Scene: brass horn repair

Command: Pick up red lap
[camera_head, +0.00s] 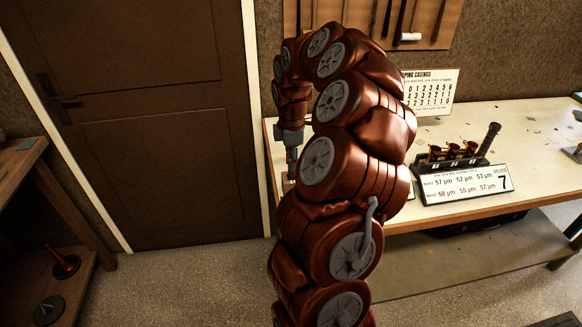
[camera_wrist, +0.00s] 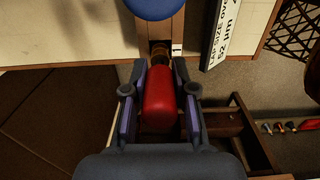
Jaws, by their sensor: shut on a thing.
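The red lap (camera_wrist: 159,103) is a rounded red handle with a darker brassy end (camera_wrist: 159,52) pointing up in the wrist view. My gripper (camera_wrist: 159,90) has one finger on each side of it and is shut on it. The lap lies over or just beyond a narrow wooden strip (camera_wrist: 145,30); I cannot tell whether it touches it. In the head view my arm hides the lap, and only part of my gripper (camera_head: 292,154) shows at the left end of the bench.
A blue rounded thing (camera_wrist: 150,8) is at the top of the wrist view. The pale workbench (camera_head: 520,125) holds a sign (camera_head: 465,184) and a dark rack with brass parts (camera_head: 455,155). A wooden drawer (camera_wrist: 240,135) is open below right. A door (camera_head: 170,120) stands left.

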